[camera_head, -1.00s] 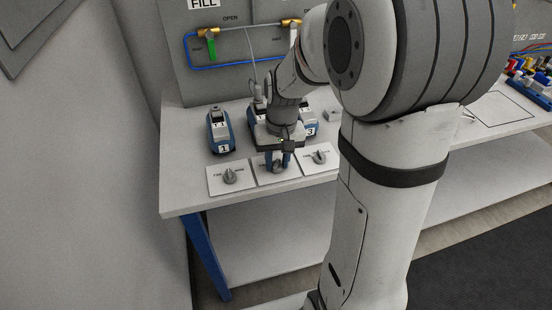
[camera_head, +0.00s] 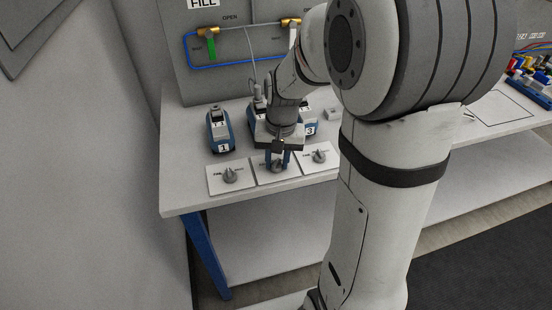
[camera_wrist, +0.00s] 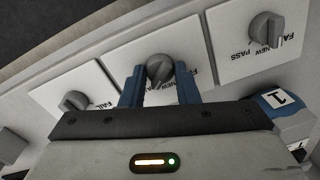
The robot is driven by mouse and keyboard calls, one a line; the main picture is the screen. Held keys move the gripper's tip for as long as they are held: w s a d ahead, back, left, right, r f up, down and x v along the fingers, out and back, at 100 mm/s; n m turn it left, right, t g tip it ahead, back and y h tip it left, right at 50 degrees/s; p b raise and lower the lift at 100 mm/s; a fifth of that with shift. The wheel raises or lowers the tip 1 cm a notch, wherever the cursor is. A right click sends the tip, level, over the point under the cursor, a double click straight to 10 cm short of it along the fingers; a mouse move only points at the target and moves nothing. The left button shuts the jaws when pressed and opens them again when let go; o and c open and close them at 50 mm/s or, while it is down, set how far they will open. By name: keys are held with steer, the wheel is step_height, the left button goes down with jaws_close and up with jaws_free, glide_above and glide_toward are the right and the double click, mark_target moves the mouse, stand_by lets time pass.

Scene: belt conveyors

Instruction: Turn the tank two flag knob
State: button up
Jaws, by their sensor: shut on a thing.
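Three grey flag knobs on white plates stand in a row along the bench's front edge. The middle knob (camera_head: 279,167), in front of tank two, is between my gripper's blue fingers (camera_head: 279,158). In the wrist view the middle knob (camera_wrist: 160,69) sits between the two fingertips of my gripper (camera_wrist: 159,80), which is shut on it. Tank two (camera_head: 253,117) stands behind, largely hidden by my gripper and wrist. The middle plate (camera_wrist: 187,37) carries lettering, partly covered by the knob and fingers.
The left knob (camera_head: 230,176) and right knob (camera_head: 319,157) stand close on either side. Tank one (camera_head: 220,130), marked 1, is behind left; tank three (camera_head: 311,129) is behind right, partly hidden. A panel with a green-handled valve (camera_head: 211,47) and blue tubing rises at the back.

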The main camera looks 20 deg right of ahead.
mark_target(279, 165)
steer(key=o, duration=1)
steer(key=r, duration=0.7)
steer(key=shift+s+d+r+p, duration=0.1)
steer(key=shift+d+r+p, duration=0.2)
steer(key=shift+r, duration=0.1)
steer(key=shift+a, duration=0.1)
steer(key=s+r+n, duration=0.1)
steer(key=s, duration=0.3)
steer(key=s+n+t+p, duration=0.1)
steer(key=s, duration=0.4)
steer(key=s+r+n+t+p, duration=0.1)
steer(key=s, duration=0.4)
steer(key=shift+s+a+r+h, duration=0.1)
steer(key=shift+a+r+h, duration=0.2)
steer(key=shift+a+h, duration=0.1)
